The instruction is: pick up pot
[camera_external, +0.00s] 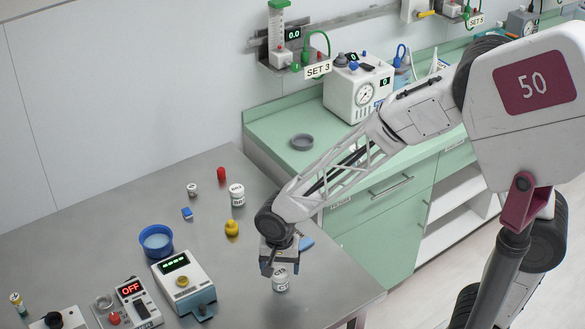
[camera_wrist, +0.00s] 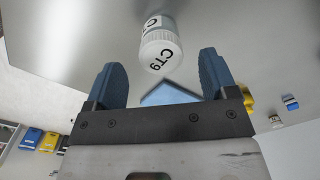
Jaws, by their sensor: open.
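A white pot (camera_external: 281,281) with a dark-lettered label stands on the grey metal table, just below my gripper (camera_external: 279,263). In the wrist view, the pot (camera_wrist: 161,48) reads "CT9" and lies ahead of the two blue fingers, roughly centred between them. My gripper (camera_wrist: 160,78) is open and nothing is held in it. Part of the pot's top is hidden by the gripper in the external view. A second white labelled pot (camera_external: 237,195) stands farther back on the table. I cannot tell which pot the task means.
A flat blue item (camera_external: 306,242) lies beside my gripper. A yellow item (camera_external: 232,228), blue bowl (camera_external: 156,249) and scale-like device (camera_external: 188,284) are to the left. A green-topped counter (camera_external: 262,126) stands behind. The table edge is right of the near pot.

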